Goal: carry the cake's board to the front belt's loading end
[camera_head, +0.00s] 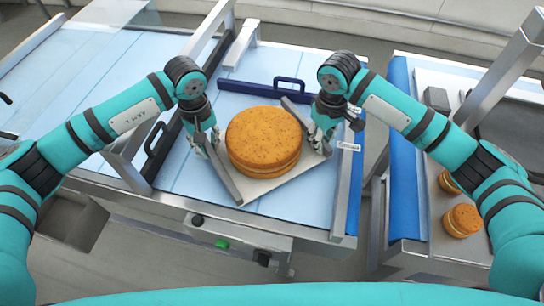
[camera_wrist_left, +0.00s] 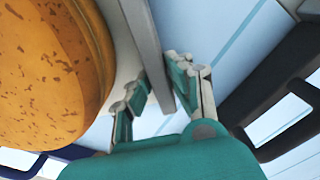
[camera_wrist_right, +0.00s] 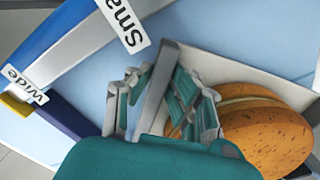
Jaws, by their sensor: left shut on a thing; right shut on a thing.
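The round golden cake (camera_head: 263,140) stands in the middle of its square grey board (camera_head: 250,190), which has raised side rims. The board sits turned at an angle over the pale blue belt surface (camera_head: 290,215); I cannot tell whether it touches it. My left gripper (camera_head: 207,148) is shut on the board's left rim, which also runs between the fingers in the left wrist view (camera_wrist_left: 153,60). My right gripper (camera_head: 322,142) is shut on the board's right rim, seen between the fingers in the right wrist view (camera_wrist_right: 157,90). The cake (camera_wrist_right: 262,130) is beside the right fingers.
A dark blue bar with a handle (camera_head: 262,91) lies behind the board. A black-handled bar (camera_head: 160,145) is to the left. A blue-edged rail with labels (camera_head: 347,185) bounds the right side. Small filled rounds (camera_head: 462,220) stand on the right table. A green button (camera_head: 222,243) is in front.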

